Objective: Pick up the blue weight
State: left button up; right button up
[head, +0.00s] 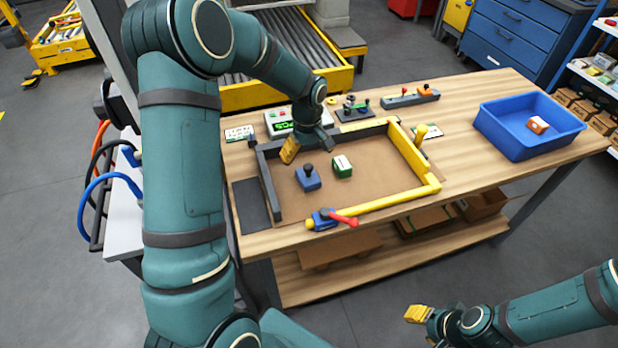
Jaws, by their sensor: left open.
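The blue weight (308,181), a small block with a dark round knob on top, sits on the brown board inside the frame on the bench. My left gripper (290,150), with yellow fingertips, is over the back left part of the frame, behind and slightly left of the weight. It is open and holds nothing, and it looks apart from the weight. A green box with a white top (343,166) stands just right of the weight. My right gripper (418,314) is low at the bottom right, away from the bench; its finger opening cannot be made out.
The frame has dark grey bars (268,187) at left and yellow bars (385,201) at right and front. A blue and red clamp (331,219) sits at the front edge. A blue bin (527,122) holding a small orange and white box stands at right. The board's right part is clear.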

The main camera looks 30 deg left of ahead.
aim_at(308, 164)
pick_arm(q)
notch_tip(308, 164, down, 3)
jog(key=shift+w+r, duration=0.1)
jog(key=shift+f, duration=0.6)
jog(key=f, duration=0.1)
jog(key=f+b, duration=0.1)
jog(key=f, duration=0.2)
jog(key=shift+s+d+f, duration=0.15)
jog(key=shift+s+f, duration=0.2)
jog(key=shift+r, duration=0.1)
jog(key=c, duration=1.4)
